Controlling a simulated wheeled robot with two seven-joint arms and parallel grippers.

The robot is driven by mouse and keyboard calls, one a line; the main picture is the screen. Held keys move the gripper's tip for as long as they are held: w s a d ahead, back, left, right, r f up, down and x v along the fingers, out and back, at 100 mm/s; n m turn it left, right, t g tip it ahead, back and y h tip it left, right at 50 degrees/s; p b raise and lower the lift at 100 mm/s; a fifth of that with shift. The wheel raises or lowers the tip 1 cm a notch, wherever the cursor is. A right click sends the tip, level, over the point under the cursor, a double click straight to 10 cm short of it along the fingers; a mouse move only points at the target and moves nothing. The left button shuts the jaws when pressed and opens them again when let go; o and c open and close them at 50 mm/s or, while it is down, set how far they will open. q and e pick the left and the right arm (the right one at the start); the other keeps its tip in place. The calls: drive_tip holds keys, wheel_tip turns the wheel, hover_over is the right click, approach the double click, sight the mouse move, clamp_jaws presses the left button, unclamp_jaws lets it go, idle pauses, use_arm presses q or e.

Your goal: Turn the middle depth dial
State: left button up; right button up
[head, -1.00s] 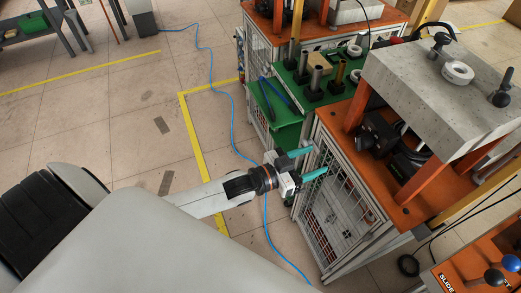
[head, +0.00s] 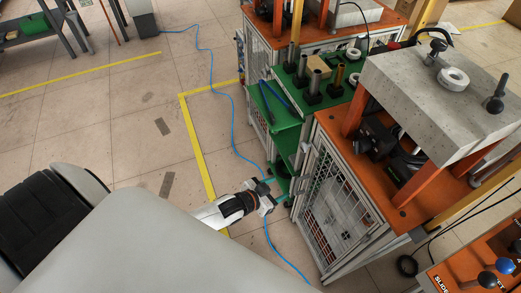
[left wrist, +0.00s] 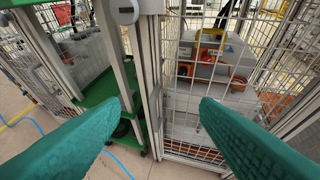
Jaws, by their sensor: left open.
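My left gripper (head: 278,190) is low beside the wire-mesh side of the orange-topped machine (head: 335,140). Its two teal fingers are spread and empty; they also show in the left wrist view (left wrist: 153,105), facing a mesh cage door and a metal post. No depth dial can be told for sure. A white ring-shaped part (head: 453,78) and dark knobs (head: 497,95) sit on the grey block (head: 405,90) above the orange top, well away from the gripper. My right gripper is not in view.
A green shelf cart (head: 290,112) with upright tubes stands between two machines. A blue cable (head: 234,125) crosses the floor. The tiled floor at left is mostly clear.

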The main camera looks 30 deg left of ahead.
use_arm(q)
drive_tip(key=s+a+f+g+y, duration=0.1)
drive_tip(key=s+a+f+g, duration=0.1)
drive_tip(key=s+f, duration=0.2)
wheel_tip(320, 180, down, 4)
drive_tip(key=shift+s+a+r+n+y+p, duration=0.15)
drive_tip(key=shift+s+a+n+y+p, duration=0.15)
drive_tip(key=shift+a+n+y, duration=0.1)
